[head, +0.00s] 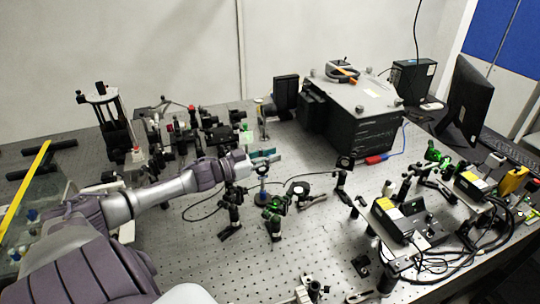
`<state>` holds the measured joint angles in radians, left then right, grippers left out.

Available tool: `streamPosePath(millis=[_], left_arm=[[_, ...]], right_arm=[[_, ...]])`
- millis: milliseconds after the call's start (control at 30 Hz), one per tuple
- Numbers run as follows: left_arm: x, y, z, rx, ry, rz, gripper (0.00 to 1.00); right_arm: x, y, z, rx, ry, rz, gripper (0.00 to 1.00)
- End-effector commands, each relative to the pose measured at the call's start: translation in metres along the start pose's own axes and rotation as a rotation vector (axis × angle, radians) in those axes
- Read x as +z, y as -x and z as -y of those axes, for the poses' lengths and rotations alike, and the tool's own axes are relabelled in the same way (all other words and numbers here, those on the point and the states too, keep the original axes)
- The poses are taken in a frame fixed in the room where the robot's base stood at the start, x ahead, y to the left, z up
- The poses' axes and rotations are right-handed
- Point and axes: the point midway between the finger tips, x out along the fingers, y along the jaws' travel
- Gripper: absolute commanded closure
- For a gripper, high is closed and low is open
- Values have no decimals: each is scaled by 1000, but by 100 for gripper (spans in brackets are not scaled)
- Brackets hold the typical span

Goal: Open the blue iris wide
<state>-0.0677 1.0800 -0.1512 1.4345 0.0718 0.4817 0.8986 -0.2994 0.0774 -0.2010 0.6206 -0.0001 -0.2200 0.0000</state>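The blue iris (262,170) stands on a post near the middle of the bench in the head view. It is small in the picture, and its opening and lever cannot be made out. My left gripper (265,156) reaches in from the left, with its fingertips right at the top of the iris. Whether they touch it, and whether the fingers are open or shut, is too small to tell. My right gripper is not in view.
Black post mounts (234,206) stand close in front of the iris, some lit green. A large black box (350,128) stands behind to the right. Dense optics (190,135) fill the back left. The perforated bench (205,262) is fairly clear at the front left.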

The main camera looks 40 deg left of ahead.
Motion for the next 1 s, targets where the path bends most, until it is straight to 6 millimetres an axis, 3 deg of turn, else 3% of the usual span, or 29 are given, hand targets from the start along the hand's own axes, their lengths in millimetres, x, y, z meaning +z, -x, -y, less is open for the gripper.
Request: streamPosePath(millis=[100,300,633,1000], left_arm=[[0,0,0,0,0,0,100],[-1,0,0,1,-1,4,100],[-1,-9,-1,16,-27,174,100],[6,-9,-1,15,-32,221,100]], right_arm=[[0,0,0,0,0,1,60],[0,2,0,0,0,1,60],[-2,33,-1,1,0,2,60],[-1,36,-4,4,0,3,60]])
